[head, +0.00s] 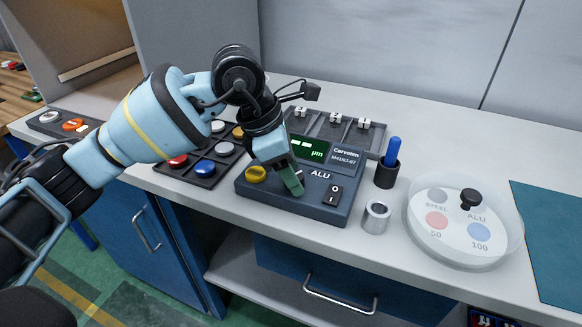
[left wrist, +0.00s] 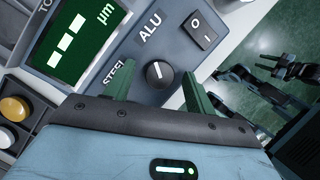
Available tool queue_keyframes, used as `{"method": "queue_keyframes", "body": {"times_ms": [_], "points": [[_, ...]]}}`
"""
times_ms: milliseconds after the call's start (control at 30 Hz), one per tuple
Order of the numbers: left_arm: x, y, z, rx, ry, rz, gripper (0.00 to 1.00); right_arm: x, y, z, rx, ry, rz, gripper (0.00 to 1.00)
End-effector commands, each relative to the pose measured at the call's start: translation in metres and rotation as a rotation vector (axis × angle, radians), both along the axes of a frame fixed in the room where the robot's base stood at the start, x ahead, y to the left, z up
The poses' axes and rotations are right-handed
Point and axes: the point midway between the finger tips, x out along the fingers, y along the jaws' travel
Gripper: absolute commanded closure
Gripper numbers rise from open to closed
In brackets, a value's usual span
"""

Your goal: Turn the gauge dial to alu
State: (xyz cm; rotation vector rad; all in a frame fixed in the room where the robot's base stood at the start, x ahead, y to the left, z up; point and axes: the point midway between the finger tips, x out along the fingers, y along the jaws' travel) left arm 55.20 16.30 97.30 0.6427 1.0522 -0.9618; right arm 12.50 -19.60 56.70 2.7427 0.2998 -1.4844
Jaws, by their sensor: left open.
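The gauge dial (left wrist: 159,74) is a round black knob with a white pointer line, on the grey gauge box (head: 333,213). In the left wrist view the ALU label (left wrist: 150,27) is above the dial and the STEEL label (left wrist: 116,76) is to its left. The pointer line runs roughly upward, toward the ALU side. My left gripper (left wrist: 157,60) is open, with one green finger on each side of the dial. I cannot tell if they touch it. In the head view my left gripper (head: 292,181) points down at the box and hides the dial.
Button trays (head: 204,169) lie left.

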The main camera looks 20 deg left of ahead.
Motion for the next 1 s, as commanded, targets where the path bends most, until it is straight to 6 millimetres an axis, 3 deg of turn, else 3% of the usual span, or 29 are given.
{"method": "queue_keyframes", "body": {"times_ms": [533,1000], "points": [[-0.012,0.024,0.065,-0.001,-0.003,0.001,0.45,0.001,0.0,0.002,0.0,-0.002,0.0,0.64],[-0.013,0.027,0.072,0.0,-0.001,0.0,0.45,0.0,0.0,0.001,0.0,0.001,0.0,0.64]]}}
